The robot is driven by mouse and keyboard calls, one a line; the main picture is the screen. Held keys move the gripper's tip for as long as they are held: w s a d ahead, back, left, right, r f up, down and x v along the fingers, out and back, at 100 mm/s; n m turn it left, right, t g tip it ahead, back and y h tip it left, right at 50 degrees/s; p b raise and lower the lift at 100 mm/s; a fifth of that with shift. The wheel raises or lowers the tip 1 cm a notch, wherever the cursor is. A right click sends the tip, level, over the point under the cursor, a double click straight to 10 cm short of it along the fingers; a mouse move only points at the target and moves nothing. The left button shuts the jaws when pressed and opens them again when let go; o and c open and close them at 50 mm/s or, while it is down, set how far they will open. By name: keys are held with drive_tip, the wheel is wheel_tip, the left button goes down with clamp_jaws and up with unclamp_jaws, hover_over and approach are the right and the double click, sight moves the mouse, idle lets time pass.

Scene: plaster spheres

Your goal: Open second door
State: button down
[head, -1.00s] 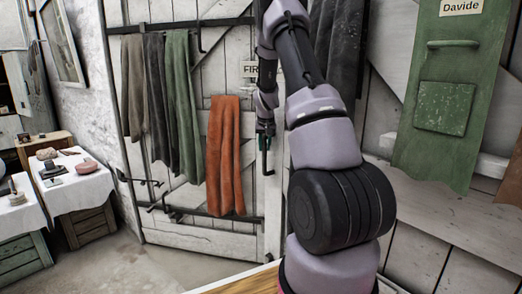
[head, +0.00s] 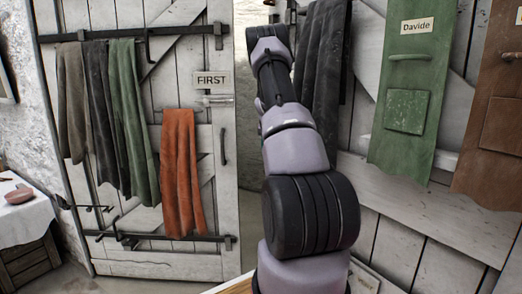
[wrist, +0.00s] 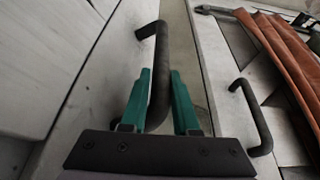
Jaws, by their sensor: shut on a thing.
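In the wrist view, my gripper (wrist: 160,73) has its green fingers on either side of a dark bar handle (wrist: 161,42) and is shut on it. The handle is fixed to a pale wooden door (wrist: 95,60) on the left of that view. A strip of floor shows in a gap between this door and the one on the right. In the head view, my arm hides the gripper and the held handle. The door labelled FIRST (head: 189,140) stands left of my arm, with its own dark handle (head: 223,146) free.
An orange cloth (head: 180,175) and several darker cloths hang on the first door. Dark cloths (head: 325,60) hang behind my arm. Green (head: 400,120) and brown (head: 492,125) aprons hang at right. A table with a white cloth (head: 25,220) stands far left.

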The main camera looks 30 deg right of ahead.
drive_tip(key=shift+w+a+r, duration=0.15)
drive_tip(key=shift+w+a, duration=0.05)
drive_tip(key=c, duration=0.7)
unclamp_jaws()
drive_tip(key=shift+s+d, duration=0.1)
drive_tip(key=v, duration=1)
drive_tip(key=shift+r, duration=0.3)
